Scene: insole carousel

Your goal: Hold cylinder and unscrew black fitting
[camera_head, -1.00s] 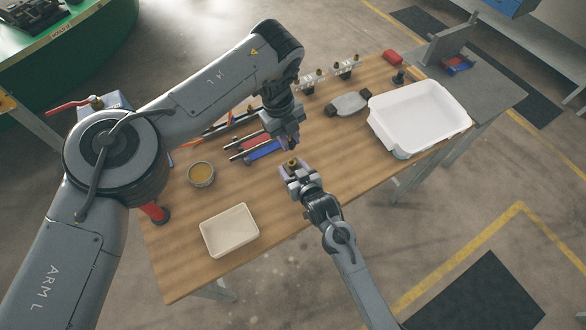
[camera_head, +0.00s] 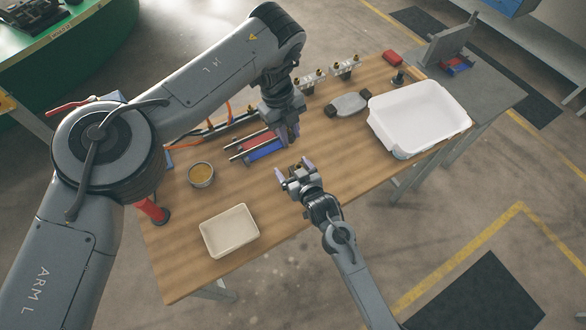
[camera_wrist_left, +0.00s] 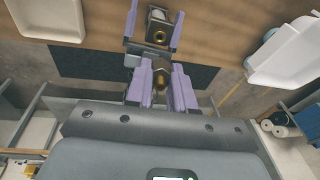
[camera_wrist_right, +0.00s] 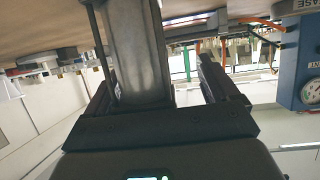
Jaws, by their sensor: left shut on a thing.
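My left gripper (camera_head: 292,135) is shut and points down over the middle of the table. In the left wrist view its purple fingers close on a small brass-coloured fitting (camera_wrist_left: 165,72). My right gripper (camera_head: 292,169) is just below it in the head view, fingers spread and apart. It also shows beyond the left fingertips in the left wrist view (camera_wrist_left: 156,28), with a brass-and-dark part (camera_wrist_left: 157,37) between its fingers. I cannot tell whether that part is the cylinder. In the right wrist view a dark grey column (camera_wrist_right: 138,50) stands between the fingers, with a gap at the right finger.
Red and blue bars (camera_head: 267,149) on rods lie left of the grippers. A round cup (camera_head: 201,180) and a cream tray (camera_head: 209,246) are nearer left. A white bin (camera_head: 462,118) stands right. Brass-topped parts (camera_head: 345,69) stand at the back. The table's front middle is clear.

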